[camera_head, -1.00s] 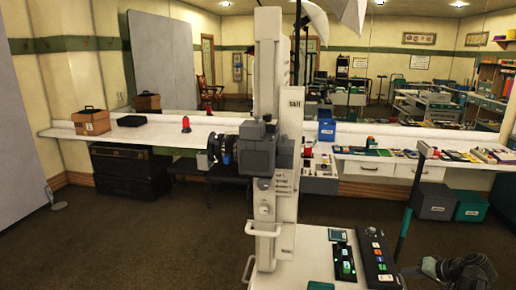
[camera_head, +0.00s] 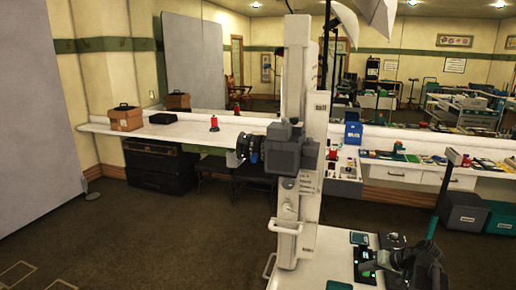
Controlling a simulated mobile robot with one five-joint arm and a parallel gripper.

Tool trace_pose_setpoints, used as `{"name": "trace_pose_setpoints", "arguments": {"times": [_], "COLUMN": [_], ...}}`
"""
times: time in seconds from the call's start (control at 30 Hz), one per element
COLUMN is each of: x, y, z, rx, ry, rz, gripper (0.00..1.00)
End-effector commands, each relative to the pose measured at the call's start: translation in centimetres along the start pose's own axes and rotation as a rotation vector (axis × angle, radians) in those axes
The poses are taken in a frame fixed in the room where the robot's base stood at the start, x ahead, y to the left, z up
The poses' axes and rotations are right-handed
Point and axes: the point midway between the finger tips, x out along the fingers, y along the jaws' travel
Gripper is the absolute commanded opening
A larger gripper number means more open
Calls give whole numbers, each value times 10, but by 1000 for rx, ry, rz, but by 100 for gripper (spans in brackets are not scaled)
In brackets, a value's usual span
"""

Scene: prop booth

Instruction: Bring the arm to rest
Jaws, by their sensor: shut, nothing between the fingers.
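My gripper (camera_head: 370,266) is at the lower right, at the end of my dark arm. It is shut with nothing held. It is over or in front of the panels with small lit buttons on the white cart top (camera_head: 341,270). I cannot tell whether it touches them. The arm hides part of the panels.
A tall white column (camera_head: 293,90) with a dark camera-like unit (camera_head: 284,147) rises left of the gripper. A long white counter (camera_head: 185,131) runs behind, with a brown box (camera_head: 125,118) and a red spool (camera_head: 214,123). Teal (camera_head: 501,222) and grey bins stand at right. The floor at left is clear.

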Motion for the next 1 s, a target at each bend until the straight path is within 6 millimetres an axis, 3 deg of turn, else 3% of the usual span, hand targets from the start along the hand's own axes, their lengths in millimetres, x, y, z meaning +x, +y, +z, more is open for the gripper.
{"name": "trace_pose_setpoints", "arguments": {"times": [0.03,0.2,0.3,0.43,0.53,0.6,0.77,1.0], "x": [20,84,107,118,113,100,83,82], "y": [-36,-155,-210,-252,-262,-242,-215,-214], "z": [4,47,84,130,161,170,173,173], "rx": [-50,-219,-299,-365,-376,-328,-214,-182], "ry": [-45,-245,-364,-489,-566,-591,-605,-600], "rz": [-16,-25,10,99,218,328,477,482], "gripper": [0,0,0,0,0,0,0,0]}}
